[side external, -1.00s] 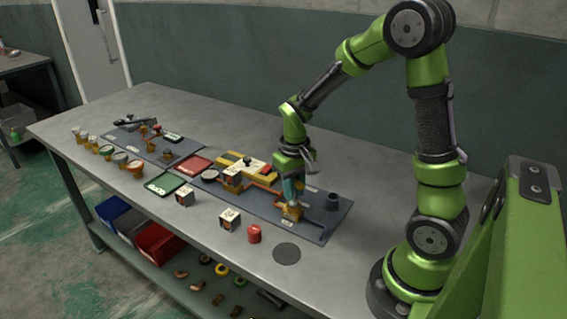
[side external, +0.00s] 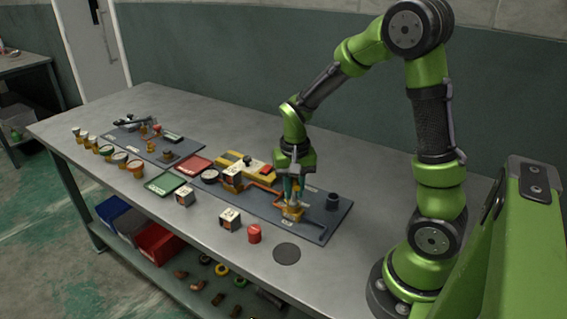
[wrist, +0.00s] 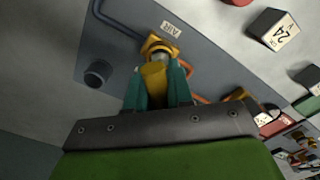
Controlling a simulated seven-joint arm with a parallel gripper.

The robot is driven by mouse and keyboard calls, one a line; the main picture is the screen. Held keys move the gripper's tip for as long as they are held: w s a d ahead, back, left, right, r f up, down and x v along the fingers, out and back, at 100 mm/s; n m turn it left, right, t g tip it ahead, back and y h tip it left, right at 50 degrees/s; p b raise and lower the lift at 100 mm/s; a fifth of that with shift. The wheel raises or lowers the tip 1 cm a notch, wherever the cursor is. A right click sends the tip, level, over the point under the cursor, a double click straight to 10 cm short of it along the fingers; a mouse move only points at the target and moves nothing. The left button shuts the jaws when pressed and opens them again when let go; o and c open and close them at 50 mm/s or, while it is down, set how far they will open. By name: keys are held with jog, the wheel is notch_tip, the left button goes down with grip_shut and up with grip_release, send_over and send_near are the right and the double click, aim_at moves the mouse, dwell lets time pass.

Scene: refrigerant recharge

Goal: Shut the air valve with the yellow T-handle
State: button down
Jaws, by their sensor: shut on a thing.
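The air valve (side external: 292,215) stands on the grey panel near its front right end. It is brass-yellow and shows in the wrist view (wrist: 158,46) beside a white label that reads AIR. Its yellow T-handle (wrist: 154,76) lies between the two teal fingers of my gripper (wrist: 155,88). My gripper (side external: 292,192) points down over the valve and is shut on the handle. The fingers hide much of the handle, so I cannot tell its exact angle.
A dark grey cup (side external: 333,201) stands on the panel (side external: 318,232) right of the valve. A red cylinder (side external: 254,234) and a numbered cube (side external: 229,219) sit in front. A flat dark disc (side external: 287,253) lies at the front right. The table behind the panel is clear.

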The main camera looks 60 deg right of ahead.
jog(key=shift+m, duration=1.6)
jog(key=m, duration=0.2)
jog(key=shift+m, duration=0.7)
jog(key=shift+m, duration=1.5)
